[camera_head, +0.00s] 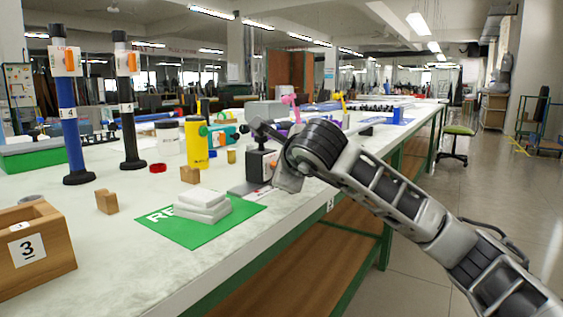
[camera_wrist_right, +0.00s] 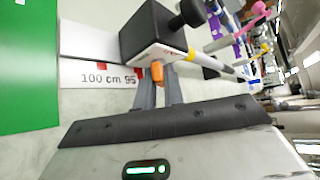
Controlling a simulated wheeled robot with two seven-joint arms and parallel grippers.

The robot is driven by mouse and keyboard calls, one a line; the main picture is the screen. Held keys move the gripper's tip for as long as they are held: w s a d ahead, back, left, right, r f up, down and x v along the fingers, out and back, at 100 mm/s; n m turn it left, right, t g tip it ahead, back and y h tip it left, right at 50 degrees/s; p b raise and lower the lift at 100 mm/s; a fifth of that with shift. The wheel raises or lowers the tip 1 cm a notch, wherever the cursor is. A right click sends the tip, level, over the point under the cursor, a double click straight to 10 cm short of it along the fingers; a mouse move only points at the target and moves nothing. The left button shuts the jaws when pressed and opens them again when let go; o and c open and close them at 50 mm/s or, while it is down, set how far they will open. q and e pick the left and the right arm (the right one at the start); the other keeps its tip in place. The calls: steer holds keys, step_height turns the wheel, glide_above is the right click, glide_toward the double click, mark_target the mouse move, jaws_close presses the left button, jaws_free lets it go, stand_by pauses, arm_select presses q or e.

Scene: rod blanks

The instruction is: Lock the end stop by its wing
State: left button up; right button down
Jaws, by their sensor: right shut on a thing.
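The end stop (camera_head: 260,164) is a dark block on the bench, just left of my right gripper in the head view. In the right wrist view its black body (camera_wrist_right: 148,30) has a black knob on one side. Its orange wing (camera_wrist_right: 157,74) points toward my right gripper (camera_wrist_right: 159,82). The two grey fingers are close together and shut on the wing. Most of the fingers are hidden in the head view. My left gripper is not in view.
A white scale strip (camera_wrist_right: 90,75) marked "100 cm 95" runs beside the stop. A green mat (camera_head: 180,228) with white pads lies left of it. A yellow cylinder (camera_head: 197,145) and small wooden blocks stand nearby. The bench edge lies close on the right.

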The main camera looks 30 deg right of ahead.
steer(key=shift+r+m+g+y+p, duration=0.25)
steer(key=shift+m+g+y+p, duration=0.05)
steer(key=shift+p, duration=0.05)
steer(key=shift+d+r+m+g+y+p, duration=0.1)
steer(key=shift+m+g+y+p, duration=0.3)
steer(key=shift+y+p, duration=0.3)
steer(key=y+p, duration=0.1)
steer(key=m+g+y+p, duration=0.1)
steer(key=p, duration=0.1)
steer(key=shift+w+d+r+m, duration=0.1)
steer(key=shift+d+m, duration=0.1)
steer(key=shift+m, duration=0.1)
steer(key=m+g+y+p, duration=0.1)
steer(key=y+p, duration=0.1)
steer(key=p, duration=0.1)
steer(key=shift+d+g, duration=0.1)
steer(key=shift+g, duration=0.2)
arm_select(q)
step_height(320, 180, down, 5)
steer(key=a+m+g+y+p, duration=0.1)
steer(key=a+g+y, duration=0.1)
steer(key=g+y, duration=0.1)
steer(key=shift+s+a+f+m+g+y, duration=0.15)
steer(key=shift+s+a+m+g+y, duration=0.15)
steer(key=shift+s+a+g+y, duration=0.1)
arm_select(e)
steer(key=shift+f+m+y, duration=0.2)
steer(key=shift+m+y, duration=0.3)
steer(key=shift+y, duration=0.2)
